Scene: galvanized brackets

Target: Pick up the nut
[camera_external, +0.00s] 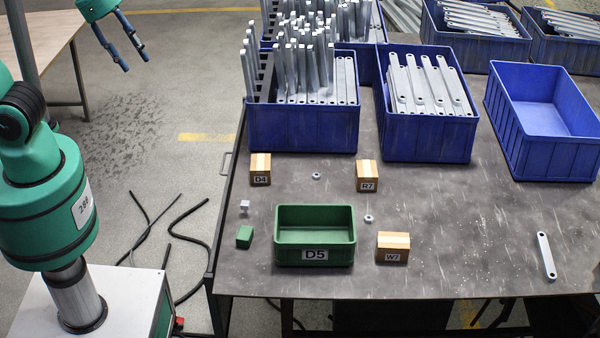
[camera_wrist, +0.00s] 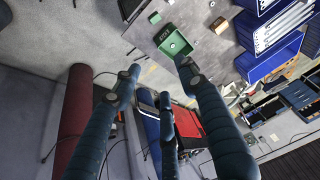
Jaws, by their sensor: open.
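Two small grey ring-shaped pieces that look like nuts lie flat on the dark table. One nut (camera_external: 368,218) is just right of the green D5 bin (camera_external: 315,255). The other nut (camera_external: 316,175) is farther back, between the D4 and R7 boxes. My gripper (camera_external: 136,62) is open and empty at the upper left, in the air beyond the table's left edge and far from both nuts. In the wrist view its spread fingers (camera_wrist: 158,82) hold nothing. The green bin (camera_wrist: 173,44) shows there tilted; I cannot make out a nut surely in that view.
Cardboard boxes D4 (camera_external: 260,169), R7 (camera_external: 367,176) and W7 (camera_external: 393,247) stand around the nuts. A green block (camera_external: 244,236) and a grey piece (camera_external: 244,206) sit left of the bin. Blue crates (camera_external: 302,128) line the back; a flat bracket (camera_external: 546,256) lies right.

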